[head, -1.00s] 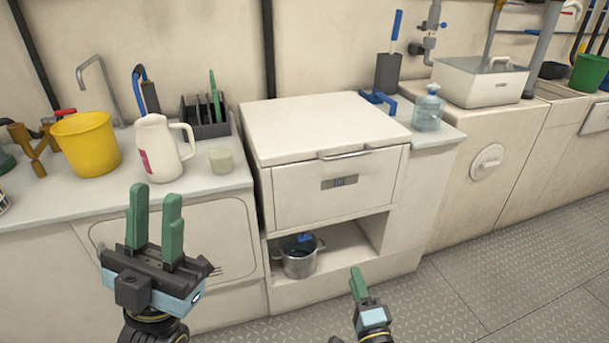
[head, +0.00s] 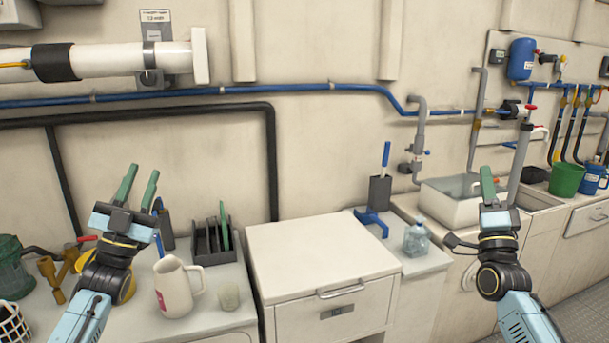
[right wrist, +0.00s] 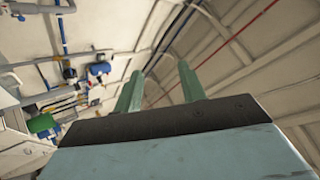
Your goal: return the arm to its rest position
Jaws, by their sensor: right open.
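My left gripper (head: 142,172) is raised in front of the left counter in the head view, its two green fingers pointing up and apart, with nothing between them. My right gripper (head: 487,172) is raised at the right, in front of the white sink box, and is seen nearly edge-on. In the right wrist view its two green fingers (right wrist: 158,84) stand apart and empty, pointing up towards the wall and ceiling. Both forearms rise from the bottom of the head view.
A white cabinet (head: 325,248) stands in the middle. The left counter holds a white jug (head: 173,288), a dark rack (head: 211,252) and a yellow bucket (head: 130,290), partly hidden by my left arm. A clear bottle (head: 416,238) and a green bucket (head: 566,179) stand further right.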

